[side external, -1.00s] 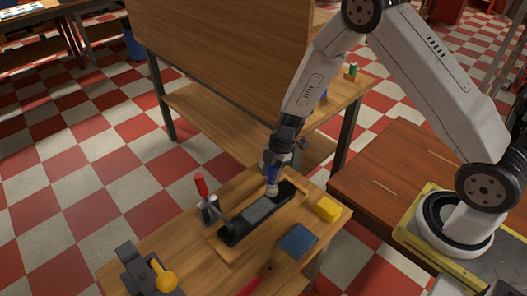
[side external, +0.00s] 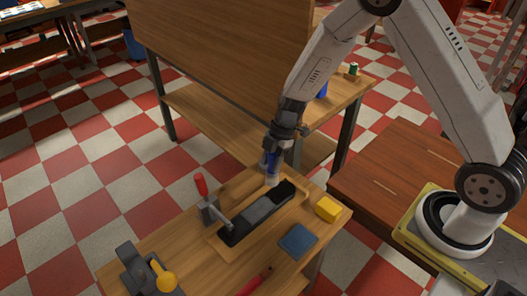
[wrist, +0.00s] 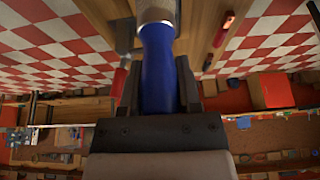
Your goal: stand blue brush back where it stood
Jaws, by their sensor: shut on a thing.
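My gripper (side external: 277,157) is shut on the blue brush (side external: 272,168) by its blue handle and holds it over the bench. The brush is close to upright, with its pale lower end just above or at the far end of a black part (side external: 257,212) on a wooden tray; I cannot tell whether it touches. In the wrist view the blue handle (wrist: 158,70) lies between the two dark fingers, with the pale bristle end at the top edge.
A clamp with a red handle (side external: 200,184) stands left of the black part. A yellow block (side external: 328,208) and a blue pad (side external: 298,241) lie to its right. A grey tool with a yellow knob (side external: 166,280) is at the front left. A tall wooden panel (side external: 225,70) rises behind.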

